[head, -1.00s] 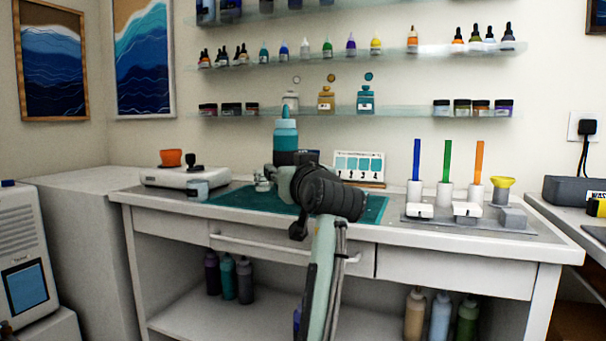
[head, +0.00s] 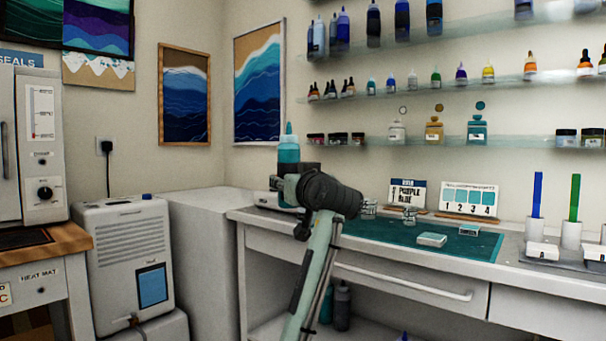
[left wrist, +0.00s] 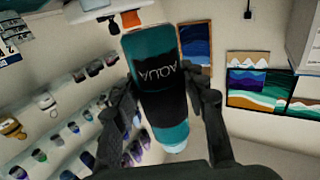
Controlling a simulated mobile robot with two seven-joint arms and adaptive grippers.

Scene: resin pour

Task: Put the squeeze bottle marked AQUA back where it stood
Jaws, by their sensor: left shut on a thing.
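The squeeze bottle (head: 289,151) is teal with a pointed cap and a dark label band. It is upright in the head view, held in the air in front of the wall, above the bench's left end. The left wrist view shows the AQUA lettering on the bottle (left wrist: 158,75), with a finger on each side. My left gripper (head: 290,181) is shut on its lower part; its fingers also show in the left wrist view (left wrist: 163,95). My right gripper is in neither view.
The bench holds a teal mat (head: 385,233), a small white block (head: 432,240) and cards. Wall shelves (head: 440,86) carry several bottles and jars. Dark bottles (head: 342,306) stand under the bench. A white cabinet (head: 200,250) and a white machine (head: 125,260) stand left.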

